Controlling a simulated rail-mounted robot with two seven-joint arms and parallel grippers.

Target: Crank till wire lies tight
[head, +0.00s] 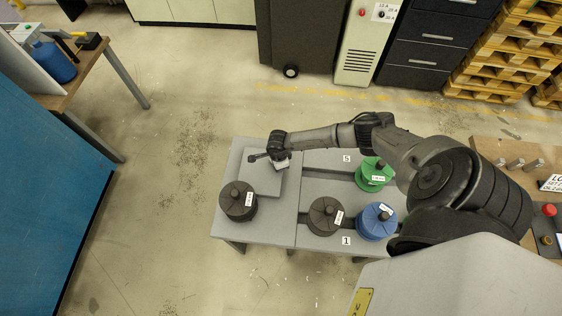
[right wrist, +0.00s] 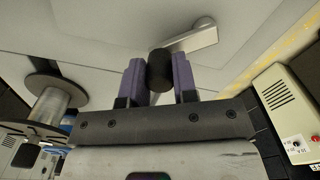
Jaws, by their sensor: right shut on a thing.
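My right gripper (head: 279,160) reaches over the grey table from the right. In the right wrist view its purple fingers (right wrist: 160,80) are shut on the black crank knob (right wrist: 159,66), one finger on each side. The metal crank arm (right wrist: 192,40) runs from the knob up to a round hub on a pale surface. In the head view a dark part of the crank (head: 257,157) shows just left of the gripper. A dark spool (head: 238,199) stands upright at the table's front left. I cannot make out the wire. My left gripper is not in view.
A black spool (head: 325,214), a blue spool (head: 376,221) and a green spool (head: 371,176) stand on the right half of the table (head: 318,160). A second table with a red button (head: 549,209) is at far right. The floor left of the table is clear.

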